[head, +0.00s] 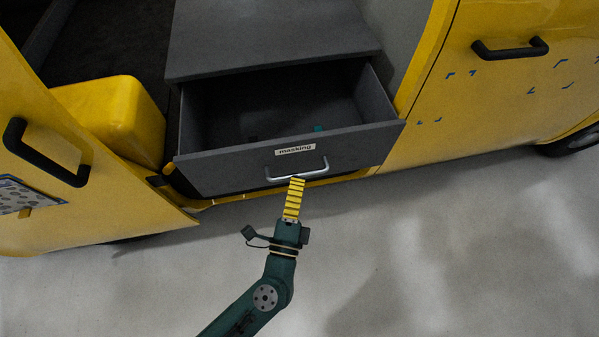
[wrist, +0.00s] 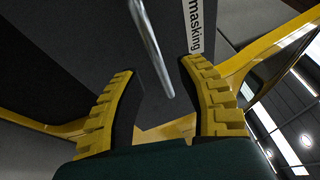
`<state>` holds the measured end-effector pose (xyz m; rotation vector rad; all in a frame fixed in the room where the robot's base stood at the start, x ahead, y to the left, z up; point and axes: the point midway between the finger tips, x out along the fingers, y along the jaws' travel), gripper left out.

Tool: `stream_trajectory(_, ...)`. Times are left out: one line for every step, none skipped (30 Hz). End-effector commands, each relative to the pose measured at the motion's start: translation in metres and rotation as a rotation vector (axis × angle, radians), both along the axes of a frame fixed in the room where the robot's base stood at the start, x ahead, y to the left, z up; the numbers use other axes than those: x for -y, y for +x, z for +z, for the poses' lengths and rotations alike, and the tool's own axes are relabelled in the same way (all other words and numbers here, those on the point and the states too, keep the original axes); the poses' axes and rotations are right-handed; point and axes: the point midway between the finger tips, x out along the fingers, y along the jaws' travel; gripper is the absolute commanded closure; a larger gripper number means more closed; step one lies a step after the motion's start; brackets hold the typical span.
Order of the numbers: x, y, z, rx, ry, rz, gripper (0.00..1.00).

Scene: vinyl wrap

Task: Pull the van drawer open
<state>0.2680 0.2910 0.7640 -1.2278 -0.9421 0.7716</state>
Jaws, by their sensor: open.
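The van drawer (head: 235,172) is grey and stands pulled well out of its housing, with its inside showing. Its front carries a white label reading "masking" (head: 295,149) and a silver bar handle (head: 310,174). In the wrist view the handle (wrist: 152,48) runs between the spread fingers, ahead of the palm. My gripper (head: 297,181) is at the handle in the head view. Its yellow ridged fingers (wrist: 160,85) are open, with a gap on both sides of the bar. The label also shows in the wrist view (wrist: 195,25).
A yellow van door with a black handle (head: 45,155) stands at the left, beside a yellow padded block (head: 118,115). A yellow side panel with a black handle (head: 510,49) is at the right. The grey floor (head: 430,240) in front is clear. Small teal items lie in the drawer.

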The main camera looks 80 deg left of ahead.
Motion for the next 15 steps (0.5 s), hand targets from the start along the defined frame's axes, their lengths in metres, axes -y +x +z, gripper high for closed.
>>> stream_trajectory(-0.01, 0.003, 0.003, 0.003, 0.002, 0.006, 0.61)
stream_trajectory(-0.014, 0.005, 0.004, 0.003, 0.0, 0.005, 0.61)
stream_trajectory(-0.018, 0.008, 0.005, 0.001, 0.001, 0.004, 0.61)
stream_trajectory(-0.021, 0.009, 0.005, 0.002, 0.0, 0.004, 0.61)
stream_trajectory(-0.023, 0.011, 0.005, 0.001, 0.0, 0.002, 0.61)
stream_trajectory(-0.025, 0.012, 0.005, 0.001, 0.0, 0.001, 0.61)
stream_trajectory(-0.027, 0.012, 0.005, 0.0, 0.0, 0.001, 0.61)
stream_trajectory(-0.027, 0.012, 0.005, -0.001, 0.0, 0.001, 0.61)
stream_trajectory(-0.028, 0.013, 0.005, -0.001, 0.0, 0.0, 0.61)
stream_trajectory(-0.028, 0.013, 0.005, -0.001, 0.0, 0.0, 0.61)
stream_trajectory(-0.028, 0.013, 0.005, -0.001, 0.0, -0.001, 0.61)
stream_trajectory(-0.028, 0.013, 0.005, -0.001, 0.0, -0.001, 0.61)
stream_trajectory(-0.027, 0.013, 0.005, -0.001, 0.0, -0.001, 0.61)
stream_trajectory(-0.027, 0.013, 0.005, 0.0, 0.0, -0.001, 0.61)
stream_trajectory(-0.027, 0.013, 0.005, 0.0, 0.0, -0.001, 0.61)
